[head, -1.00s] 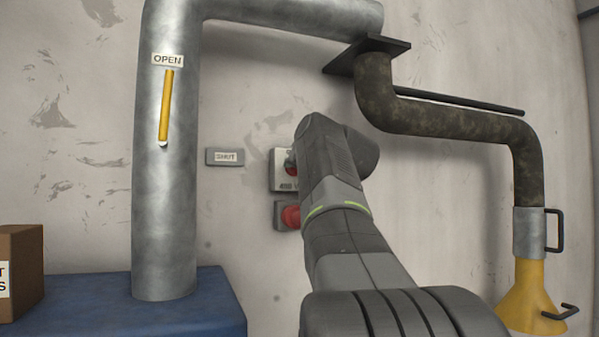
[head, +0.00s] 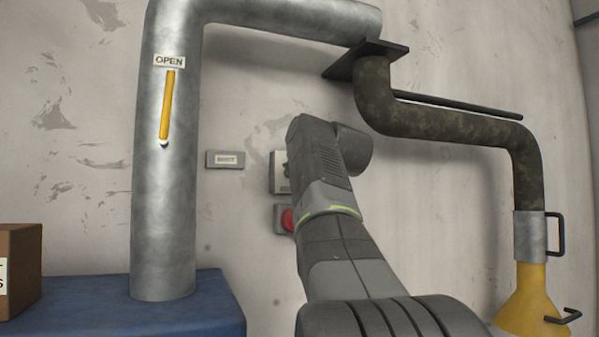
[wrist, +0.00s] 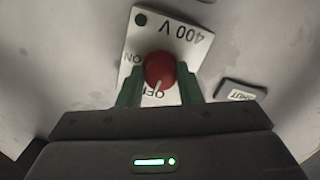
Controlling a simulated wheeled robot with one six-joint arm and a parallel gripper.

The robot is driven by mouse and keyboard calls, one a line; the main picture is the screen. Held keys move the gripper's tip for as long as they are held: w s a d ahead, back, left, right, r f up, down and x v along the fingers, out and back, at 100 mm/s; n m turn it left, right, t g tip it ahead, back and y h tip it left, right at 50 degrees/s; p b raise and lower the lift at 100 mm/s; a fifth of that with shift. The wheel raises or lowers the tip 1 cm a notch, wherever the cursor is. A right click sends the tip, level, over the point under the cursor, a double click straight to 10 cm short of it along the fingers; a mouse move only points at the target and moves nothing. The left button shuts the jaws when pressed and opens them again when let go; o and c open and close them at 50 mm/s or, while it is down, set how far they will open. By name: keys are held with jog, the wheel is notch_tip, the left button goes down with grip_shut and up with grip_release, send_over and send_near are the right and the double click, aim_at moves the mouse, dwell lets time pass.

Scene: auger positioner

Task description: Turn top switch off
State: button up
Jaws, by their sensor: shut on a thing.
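The top switch is a red knob (wrist: 159,71) on a pale plate marked 400 V, seen upside down in the wrist view. The knob's white mark points down in that view, toward the word OFF. ON is partly covered at the left. My gripper (wrist: 158,84) has its green fingers on both sides of the knob and is shut on it. In the head view, the left part of the switch plate (head: 279,172) shows beside my arm. My arm hides the gripper's fingertips there.
A lower red switch (head: 286,219) sits just below, close to my arm. A metal pipe (head: 165,200) with a yellow lever (head: 167,105) at OPEN stands left. A SHUT label (head: 225,159) is between. A dark pipe (head: 440,115) bends down at the right.

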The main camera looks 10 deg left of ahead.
jog(key=shift+r+n, duration=0.1)
jog(key=shift+n, duration=0.4)
jog(key=o, duration=0.9)
jog(key=shift+a, duration=0.1)
jog(key=shift+o, duration=0.2)
jog(key=f+b+v, duration=0.1)
jog(key=b+v, duration=0.2)
jog(key=v, duration=1)
jog(key=shift+s+d+r+b, duration=0.25)
jog(key=shift+s+r+b, duration=0.1)
jog(key=shift+r, duration=0.05)
jog(key=r+p+x, duration=0.1)
jog(key=p+x, duration=0.2)
jog(key=x, duration=1.1)
jog(key=shift+f, duration=0.45)
